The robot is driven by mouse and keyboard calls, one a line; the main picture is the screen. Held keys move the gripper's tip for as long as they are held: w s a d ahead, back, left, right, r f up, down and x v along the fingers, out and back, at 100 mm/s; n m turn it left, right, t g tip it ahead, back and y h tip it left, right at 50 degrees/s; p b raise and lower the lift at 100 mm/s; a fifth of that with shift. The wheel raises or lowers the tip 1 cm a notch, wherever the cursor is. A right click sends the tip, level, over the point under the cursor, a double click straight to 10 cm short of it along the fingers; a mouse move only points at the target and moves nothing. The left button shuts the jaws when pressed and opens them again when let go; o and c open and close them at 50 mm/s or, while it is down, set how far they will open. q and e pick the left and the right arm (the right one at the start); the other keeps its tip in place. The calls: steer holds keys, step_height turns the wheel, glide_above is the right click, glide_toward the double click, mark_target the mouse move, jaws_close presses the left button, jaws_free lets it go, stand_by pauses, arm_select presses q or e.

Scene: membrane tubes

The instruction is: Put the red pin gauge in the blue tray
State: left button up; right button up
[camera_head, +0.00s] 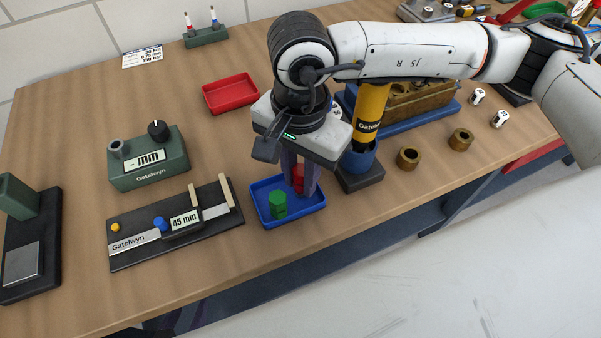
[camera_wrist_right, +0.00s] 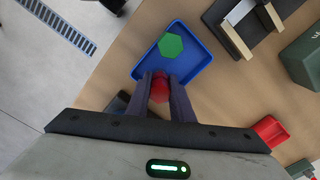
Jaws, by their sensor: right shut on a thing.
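The red pin gauge (camera_head: 298,178) is held between the fingers of my right gripper (camera_head: 299,186), which is shut on it. The gauge also shows as a red piece between the fingers (camera_wrist_right: 160,90) in the wrist view. The blue tray (camera_head: 262,191) lies on the bench below the gripper. The gauge is over or in the tray's back part; I cannot tell whether it touches the floor. A green hexagonal gauge (camera_head: 278,204) stands in the tray, in front of the red one, and also shows in the wrist view (camera_wrist_right: 171,46). My left gripper is not in view.
A black fixture reading 45 mm (camera_head: 184,222) stands left of the blue tray. A dark base with a yellow and blue column (camera_head: 367,125) stands close on its right. A red tray (camera_head: 231,93) lies behind. Brass rings (camera_head: 408,158) lie further right.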

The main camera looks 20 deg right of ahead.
mark_target(301, 170)
steer(key=o, duration=0.6)
steer(key=shift+o, duration=0.2)
steer(key=shift+r+p, duration=0.3)
step_height(301, 170, up, 12)
steer(key=shift+f+b, duration=0.2)
steer(key=shift+b, duration=0.55)
